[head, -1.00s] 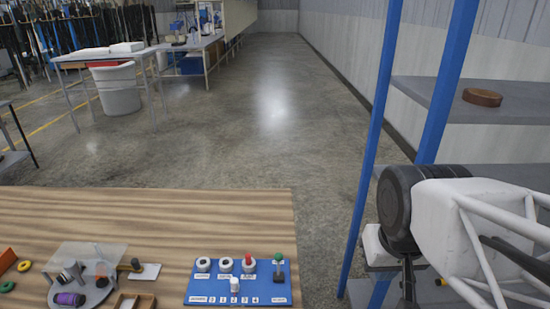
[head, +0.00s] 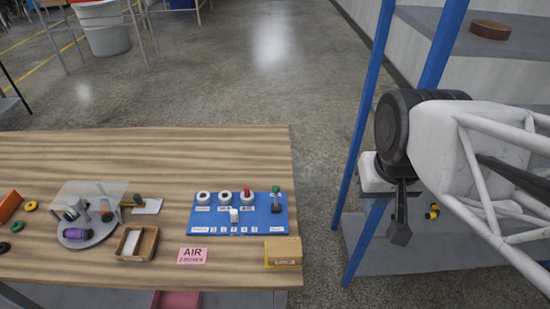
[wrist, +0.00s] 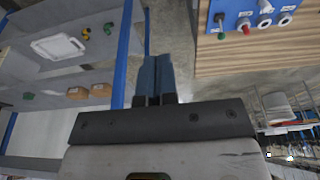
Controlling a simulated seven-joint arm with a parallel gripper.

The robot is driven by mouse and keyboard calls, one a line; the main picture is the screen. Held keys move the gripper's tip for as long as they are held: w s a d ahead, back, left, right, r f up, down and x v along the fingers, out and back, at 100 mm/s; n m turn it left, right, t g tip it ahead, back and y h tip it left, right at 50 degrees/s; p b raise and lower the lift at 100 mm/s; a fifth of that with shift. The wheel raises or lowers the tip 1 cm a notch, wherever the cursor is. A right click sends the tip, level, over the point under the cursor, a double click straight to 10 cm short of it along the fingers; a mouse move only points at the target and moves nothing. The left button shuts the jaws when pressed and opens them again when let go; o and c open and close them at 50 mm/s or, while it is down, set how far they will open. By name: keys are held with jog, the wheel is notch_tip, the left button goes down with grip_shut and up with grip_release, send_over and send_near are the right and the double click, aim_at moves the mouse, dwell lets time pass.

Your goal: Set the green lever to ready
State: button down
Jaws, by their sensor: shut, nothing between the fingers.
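The green lever (head: 276,191) has a green knob on a dark stem and stands about upright at the right end of a blue panel (head: 262,222) on the wooden table. Its green knob also shows in the wrist view (wrist: 221,36), at the panel's edge. The labels on the panel are too small to read. My gripper (head: 400,236) is to the right of the table, beside the shelf rack and well apart from the lever. In the wrist view its two fingers (wrist: 157,62) are together with nothing between them.
The panel also carries round white fittings, a red-topped lever (head: 246,192) and a white knob (head: 234,215). A blue rack post (head: 362,150) stands between my gripper and the table.

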dwell(0.4)
jog(key=c, duration=1.4)
grip_release()
jog(key=o, duration=0.5)
jog(key=shift+w+a+f, duration=0.1)
jog(key=shift+w+a, duration=0.1)
jog(key=shift+w, duration=0.4)
jog(key=shift+o, duration=0.2)
jog(key=w+a+f, duration=0.3)
jog(key=w, duration=0.3)
jog(key=w+a+f+n+g+y, duration=0.1)
jog(key=w+a+f, duration=0.2)
jog(key=w, duration=0.3)
jog(key=shift+w+a+f+y, duration=0.15)
jog(key=shift+w+f+y, duration=0.15)
jog(key=shift+w+f, duration=0.1)
jog(key=n+g, duration=0.1)
jog(key=g, duration=0.1)
send_over(276, 189)
jog(key=d, duration=0.2)
jog(key=shift+y, duration=0.4)
jog(key=f, duration=1.3)
jog(key=shift+w+a, duration=0.2)
jog(key=shift+w, duration=0.05)
jog(key=shift+w+a+f, duration=0.2)
jog(key=shift+w+f, duration=0.05)
jog(key=shift+f, duration=0.15)
jog(key=shift+f, duration=0.1)
